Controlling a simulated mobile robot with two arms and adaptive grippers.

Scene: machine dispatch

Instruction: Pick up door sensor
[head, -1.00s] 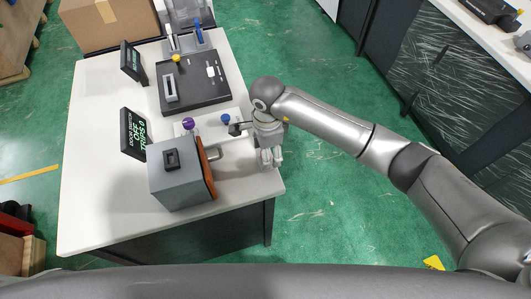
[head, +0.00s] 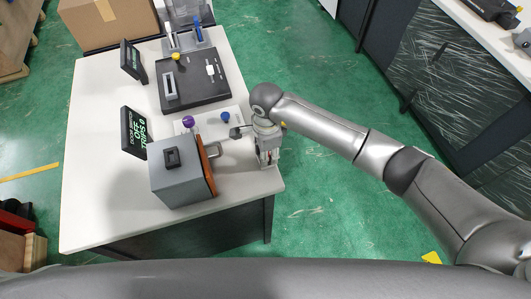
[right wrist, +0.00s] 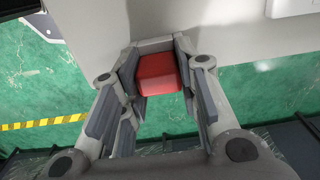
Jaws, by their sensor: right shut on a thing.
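A small red block (right wrist: 160,74), seemingly the door sensor, sits between the fingers of my right gripper (right wrist: 163,88) in the right wrist view. The fingers touch it on both sides, shut on it. In the head view my right gripper (head: 267,160) points down at the right edge of the white table (head: 110,205), right of the grey box with an orange door (head: 181,173). The block is mostly hidden there by the gripper. I cannot tell whether it still touches the table. My left gripper is not in view.
Two black displays stand at the table's left; the nearer one (head: 134,134) reads OFF and TRIPS 0. A purple knob (head: 188,121), a blue knob (head: 225,117) and a dark panel (head: 195,85) lie behind the box. Green floor (head: 335,215) is open to the right.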

